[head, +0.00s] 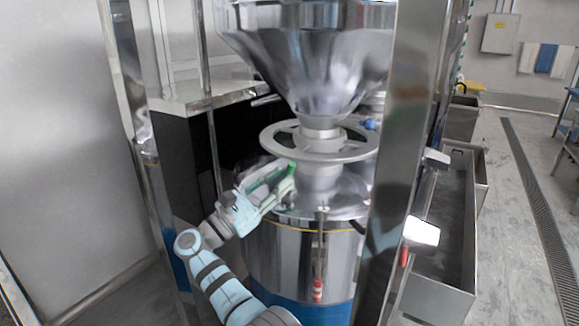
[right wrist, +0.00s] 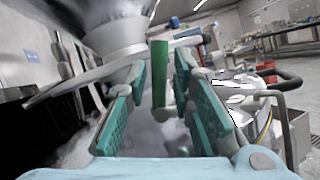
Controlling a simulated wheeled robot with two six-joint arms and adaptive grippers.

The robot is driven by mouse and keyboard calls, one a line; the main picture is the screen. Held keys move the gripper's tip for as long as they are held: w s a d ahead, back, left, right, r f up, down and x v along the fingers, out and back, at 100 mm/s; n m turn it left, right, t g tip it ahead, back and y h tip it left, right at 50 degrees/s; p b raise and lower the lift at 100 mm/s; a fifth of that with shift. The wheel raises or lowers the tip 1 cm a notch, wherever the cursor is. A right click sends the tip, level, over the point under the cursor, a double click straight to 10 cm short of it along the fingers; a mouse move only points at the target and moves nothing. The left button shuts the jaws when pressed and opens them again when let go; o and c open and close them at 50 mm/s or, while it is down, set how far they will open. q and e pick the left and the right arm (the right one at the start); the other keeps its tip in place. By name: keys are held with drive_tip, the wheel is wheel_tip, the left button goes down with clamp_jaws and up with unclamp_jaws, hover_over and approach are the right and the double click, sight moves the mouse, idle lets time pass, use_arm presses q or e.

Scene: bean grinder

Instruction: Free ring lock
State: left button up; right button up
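The bean grinder (head: 300,250) has a large metal hand ring (head: 345,152) under its hopper. My right gripper (head: 288,182) is at the left front of the grinder, just below the ring. In the right wrist view my right gripper (right wrist: 168,105) is open, with its teal pads well apart. A dark green upright bar (right wrist: 159,75), which may be the lock handle, shows between the pads without visible contact on both sides. I cannot tell its depth relative to the fingertips. No part is clearly recognisable as the ring lock. My left gripper is not in view.
The steel hopper (head: 310,60) stands above the ring. A steel post (head: 400,150) rises right of the grinder, and a dark panel (head: 185,160) is behind my arm. A metal bin (head: 450,240) stands to the right, with open floor (head: 520,220) beyond.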

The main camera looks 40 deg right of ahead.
sight(286, 175)
drive_tip(key=shift+x, duration=1.85)
drive_tip(key=shift+c, duration=0.3)
clamp_jaws()
